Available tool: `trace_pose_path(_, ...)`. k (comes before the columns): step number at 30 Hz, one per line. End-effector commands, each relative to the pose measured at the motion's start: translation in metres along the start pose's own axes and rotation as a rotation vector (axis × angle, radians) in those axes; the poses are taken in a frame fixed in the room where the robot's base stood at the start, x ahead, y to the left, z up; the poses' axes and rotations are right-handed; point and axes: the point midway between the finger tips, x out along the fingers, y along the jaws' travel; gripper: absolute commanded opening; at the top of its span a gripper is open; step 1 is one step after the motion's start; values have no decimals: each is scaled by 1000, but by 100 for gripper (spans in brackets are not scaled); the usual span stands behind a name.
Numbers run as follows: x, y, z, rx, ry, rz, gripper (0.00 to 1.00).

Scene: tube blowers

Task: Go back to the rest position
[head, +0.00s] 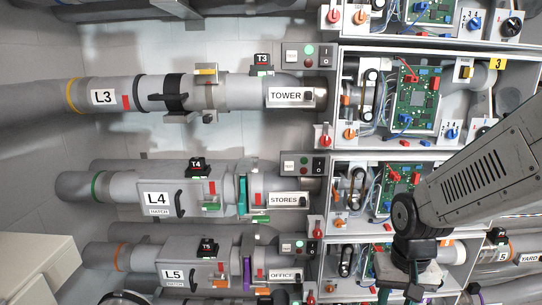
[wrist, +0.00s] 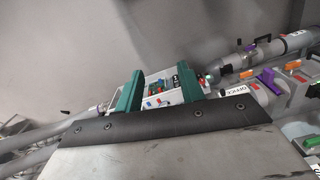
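My gripper (wrist: 161,88) shows in the wrist view as two green fingers set apart, with nothing between them. Beyond the gap are blurred circuit parts and buttons of a cabinet. In the head view my gripper (head: 400,292) is at the lower right, at the end of my grey arm, pointing down over the lower cabinet beside the OFFICE tube. It is partly cut off by the bottom edge there, and I cannot tell whether it touches anything.
Tubes TOWER L3 (head: 105,97), STORES L4 (head: 157,198) and OFFICE L5 (head: 174,275) run left from open cabinets (head: 333,95). A purple gate (head: 247,273) is on L5 and a teal one (head: 243,196) on L4. A pale box (head: 38,262) stands lower left.

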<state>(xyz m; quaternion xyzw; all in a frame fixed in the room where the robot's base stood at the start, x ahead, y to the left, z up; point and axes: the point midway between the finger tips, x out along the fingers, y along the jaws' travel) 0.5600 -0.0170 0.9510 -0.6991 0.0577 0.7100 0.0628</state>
Motion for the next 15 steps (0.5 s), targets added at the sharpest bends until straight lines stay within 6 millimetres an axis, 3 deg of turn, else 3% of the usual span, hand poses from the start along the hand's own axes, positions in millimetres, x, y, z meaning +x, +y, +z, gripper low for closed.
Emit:
trace_pose_path(3, -42, 11, 42, -89, -54, 11, 39)
trace_pose_path(9, -96, 27, 104, -181, -85, 17, 39)
trace_pose_path(15, -129, 34, 132, -178, 33, 9, 39)
